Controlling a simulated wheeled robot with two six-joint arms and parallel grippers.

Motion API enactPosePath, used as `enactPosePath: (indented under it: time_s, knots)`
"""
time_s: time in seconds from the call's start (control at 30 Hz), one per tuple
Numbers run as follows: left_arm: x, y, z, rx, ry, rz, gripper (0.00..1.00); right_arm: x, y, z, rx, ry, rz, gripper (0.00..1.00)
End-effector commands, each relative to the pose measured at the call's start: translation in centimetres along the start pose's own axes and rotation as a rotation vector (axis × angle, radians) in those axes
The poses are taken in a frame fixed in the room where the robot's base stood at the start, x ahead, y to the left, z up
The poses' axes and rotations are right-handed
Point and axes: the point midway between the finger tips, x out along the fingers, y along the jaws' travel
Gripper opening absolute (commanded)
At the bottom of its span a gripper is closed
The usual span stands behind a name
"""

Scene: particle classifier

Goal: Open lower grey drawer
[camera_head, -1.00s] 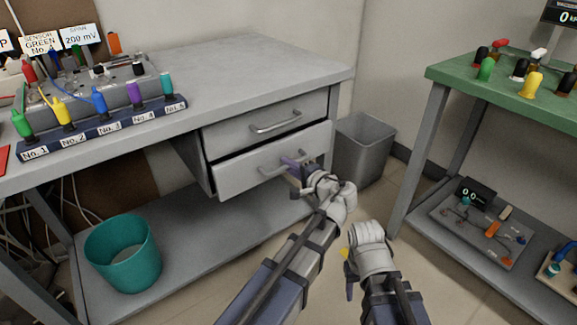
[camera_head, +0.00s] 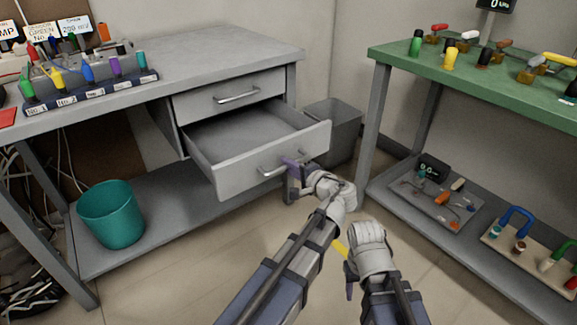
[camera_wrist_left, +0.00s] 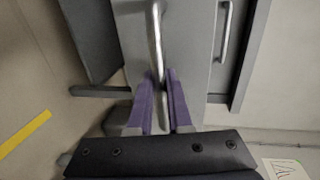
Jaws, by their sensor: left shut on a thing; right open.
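The lower grey drawer (camera_head: 230,176) is pulled well out from under the grey bench, and its inside looks empty. Its metal handle (camera_head: 268,165) is on the front panel. My left gripper (camera_head: 290,165) is shut on the right part of that handle. In the left wrist view, the purple fingers (camera_wrist_left: 163,95) close around the handle bar (camera_wrist_left: 155,45). The upper drawer (camera_head: 230,97) above it is shut. My right gripper (camera_head: 349,268) hangs low to the right, in front of the floor and away from the drawer; its fingers are partly hidden by the hand.
A grey bin (camera_head: 335,130) stands behind the drawer's right side. A teal bucket (camera_head: 112,215) is on the bench's lower shelf. A green-topped table (camera_head: 480,80) with coloured items stands at right. Floor between is clear.

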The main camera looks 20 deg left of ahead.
Motion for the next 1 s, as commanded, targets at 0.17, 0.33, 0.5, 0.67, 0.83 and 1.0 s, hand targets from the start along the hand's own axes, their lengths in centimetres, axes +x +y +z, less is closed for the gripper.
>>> enactPosePath:
  time_s: [0.17, 0.33, 0.5, 0.67, 0.83, 1.0]
  knots:
    - [0.02, -0.01, -0.02, 0.0, 0.001, 0.0, 0.0, 0.0, -0.01, -0.02, 0.0, 0.0, 0.0, 0.5]
    - [0.02, 0.0, -0.02, 0.0, 0.0, 0.0, 0.25, 0.0, -0.01, -0.02, 0.0, 0.0, 0.0, 0.5]
    - [0.02, -0.02, -0.02, 0.0, 0.0, 0.0, 0.44, 0.0, -0.01, -0.01, 0.0, 0.0, 0.0, 0.5]
    - [0.02, -0.02, -0.02, 0.0, 0.0, -0.001, 0.47, -0.01, -0.01, -0.01, 0.0, 0.0, 0.0, 0.5]
    - [-0.01, -0.07, 0.04, 0.0, 0.0, -0.001, 0.47, -0.05, 0.0, -0.01, 0.0, 0.0, 0.0, 0.5]
    - [-0.14, -0.34, 0.43, 0.0, -0.001, -0.001, 0.47, -0.35, 0.03, 0.02, 0.0, 0.0, 0.0, 0.5]
